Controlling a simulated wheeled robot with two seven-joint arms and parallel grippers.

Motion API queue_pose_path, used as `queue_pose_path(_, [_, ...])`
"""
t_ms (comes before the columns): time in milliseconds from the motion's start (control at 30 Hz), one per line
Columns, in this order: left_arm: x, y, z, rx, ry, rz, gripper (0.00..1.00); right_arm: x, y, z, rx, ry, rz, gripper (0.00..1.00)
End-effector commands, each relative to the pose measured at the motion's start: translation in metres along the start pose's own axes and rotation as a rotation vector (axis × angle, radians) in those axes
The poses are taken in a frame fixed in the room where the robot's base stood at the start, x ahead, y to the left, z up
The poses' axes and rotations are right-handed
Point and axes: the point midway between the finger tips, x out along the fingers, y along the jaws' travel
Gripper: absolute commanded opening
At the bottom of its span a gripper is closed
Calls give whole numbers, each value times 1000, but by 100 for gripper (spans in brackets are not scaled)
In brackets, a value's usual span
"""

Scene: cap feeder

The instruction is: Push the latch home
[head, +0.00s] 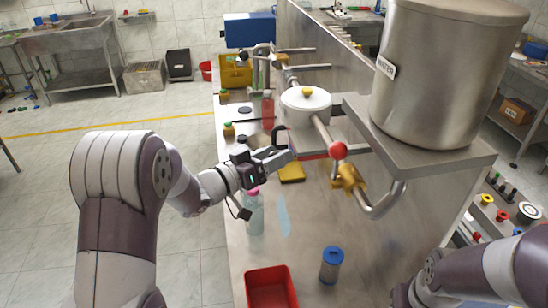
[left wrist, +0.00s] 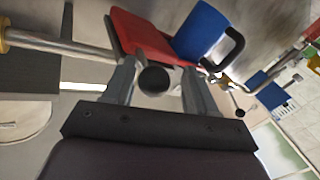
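My left gripper (head: 287,157) is over the steel counter, by the end of a red plate (head: 314,157) beneath the feeder's pipework. In the left wrist view its two fingers (left wrist: 157,84) stand apart, with a black ball knob (left wrist: 153,80) between them. Narrow gaps seem to show on both sides of the knob; I cannot tell whether a finger touches it. The red plate (left wrist: 140,36) lies just beyond the fingertips, beside a blue cup-like part (left wrist: 203,30) with a black handle. I cannot make out the latch clearly. My right gripper is not in view.
A steel water tank (head: 445,75) stands on a raised shelf at right. A lever with a red ball (head: 338,150) and a yellow valve (head: 348,178) are close to my left gripper. A bottle (head: 254,215), blue-topped cylinder (head: 331,265) and red bin (head: 271,287) stand on the counter.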

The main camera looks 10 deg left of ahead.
Motion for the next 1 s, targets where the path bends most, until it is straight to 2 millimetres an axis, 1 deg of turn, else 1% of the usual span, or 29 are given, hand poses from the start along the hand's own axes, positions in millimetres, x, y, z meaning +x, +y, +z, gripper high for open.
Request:
queue_pose_path(333, [0,0,1,-1,-2,1,55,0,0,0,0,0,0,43])
queue_pose_path(467, [-9,0,2,-1,0,0,55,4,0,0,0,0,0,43])
queue_pose_path(567, [-26,-1,3,1,0,-3,55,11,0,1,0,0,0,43])
queue_pose_path(800, [-84,-2,3,2,1,-5,55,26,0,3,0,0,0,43])
queue_pose_path(900, [-104,-1,2,2,1,-5,55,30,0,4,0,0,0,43])
queue_pose_path(1000, [-118,0,2,1,0,-3,55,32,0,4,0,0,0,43])
